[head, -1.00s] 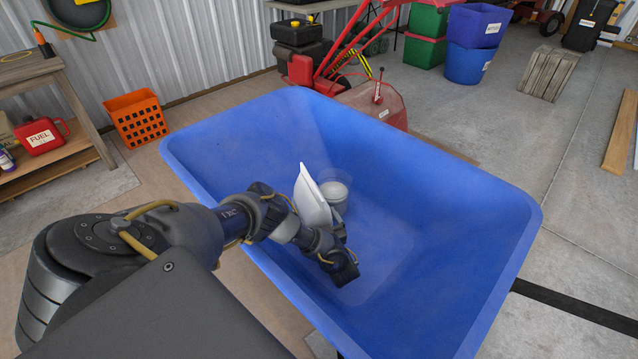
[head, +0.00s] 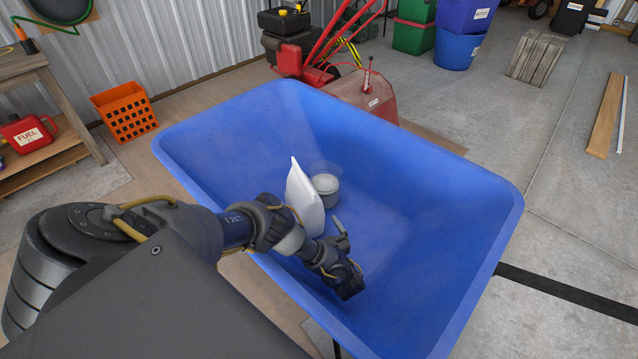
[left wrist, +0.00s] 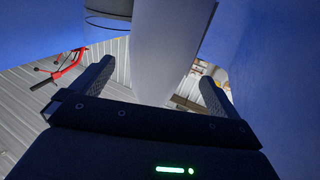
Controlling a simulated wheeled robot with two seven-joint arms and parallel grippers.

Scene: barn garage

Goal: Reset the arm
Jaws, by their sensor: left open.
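My left gripper (head: 342,240) is inside the blue tub (head: 430,180), at the near side, just right of a white bag-like object (head: 304,200). The gripper is open. In the left wrist view its two dark fingers (left wrist: 157,75) are spread wide, with the white object (left wrist: 165,40) showing between and past them. I cannot tell whether they touch it. In the head view the white object stands tilted in the tub, its lower part partly hidden by my arm. My right gripper is not in view.
A clear-topped container with pale contents (head: 326,188) stands beside the white object. The tub's right part is empty. Beyond the tub are a red machine (head: 345,95) and an orange crate (head: 125,112). A bench with a red fuel can (head: 30,133) stands at left.

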